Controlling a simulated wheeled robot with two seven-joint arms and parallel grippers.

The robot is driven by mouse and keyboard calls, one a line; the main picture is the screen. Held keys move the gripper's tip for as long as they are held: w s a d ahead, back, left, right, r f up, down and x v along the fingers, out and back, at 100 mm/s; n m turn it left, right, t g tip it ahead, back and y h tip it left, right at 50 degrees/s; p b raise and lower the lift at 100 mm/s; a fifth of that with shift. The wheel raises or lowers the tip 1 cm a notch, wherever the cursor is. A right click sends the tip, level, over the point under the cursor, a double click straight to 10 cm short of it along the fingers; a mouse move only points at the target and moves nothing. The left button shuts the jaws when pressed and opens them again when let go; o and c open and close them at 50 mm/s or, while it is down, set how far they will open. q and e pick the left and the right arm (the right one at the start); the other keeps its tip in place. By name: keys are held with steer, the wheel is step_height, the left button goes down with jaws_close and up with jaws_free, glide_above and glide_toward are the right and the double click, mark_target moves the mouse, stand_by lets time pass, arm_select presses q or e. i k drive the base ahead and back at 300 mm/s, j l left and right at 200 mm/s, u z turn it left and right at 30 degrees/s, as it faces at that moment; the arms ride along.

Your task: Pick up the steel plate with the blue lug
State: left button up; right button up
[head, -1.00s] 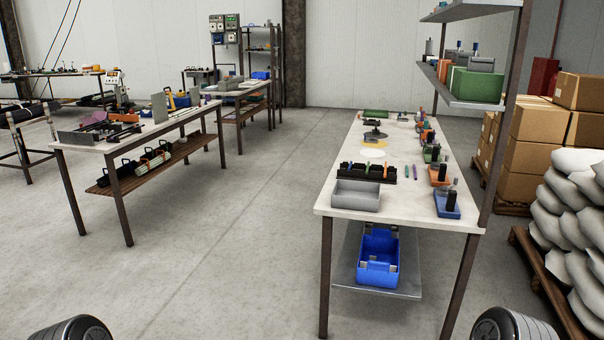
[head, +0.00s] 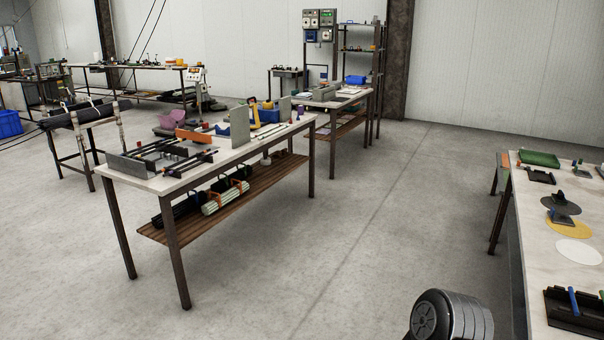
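I cannot clearly make out a steel plate with a blue lug. On the right table (head: 535,250), a dark grey round piece with a raised knob (head: 560,204) stands above a small grey piece with a bluish spot; the details are too small to tell. Grey upright plates stand on the left table (head: 239,127), with small blue parts near them. Neither gripper shows; only a dark rounded part, probably of my arm, is at the bottom right.
The left workbench has a lower wooden shelf holding bundled rods (head: 226,194). A yellow disc (head: 568,229), a white disc (head: 579,252), a green tray (head: 539,159) and a black rack (head: 575,310) are on the right table. Open concrete floor (head: 390,215) lies between the benches.

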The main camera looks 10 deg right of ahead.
mark_target(557, 218)
steer(key=i+z, duration=0.5)
steer(key=i+j+z, duration=0.15)
steer(key=i+z, duration=0.35)
steer(key=i+j+z, duration=0.45)
steer(key=i+z, duration=0.3)
steer(key=z, duration=0.15)
steer(key=i+j+z, duration=0.25)
steer(key=z, duration=0.15)
steer(key=i+j+z, duration=0.3)
steer(key=z, duration=0.15)
steer(key=i+j+z, duration=0.25)
steer(key=z, duration=0.2)
steer(key=i+j+z, duration=0.1)
steer(key=j+z, duration=0.3)
steer(key=i+j+z, duration=0.1)
steer(key=j+z, duration=0.7)
steer(key=j, duration=0.85)
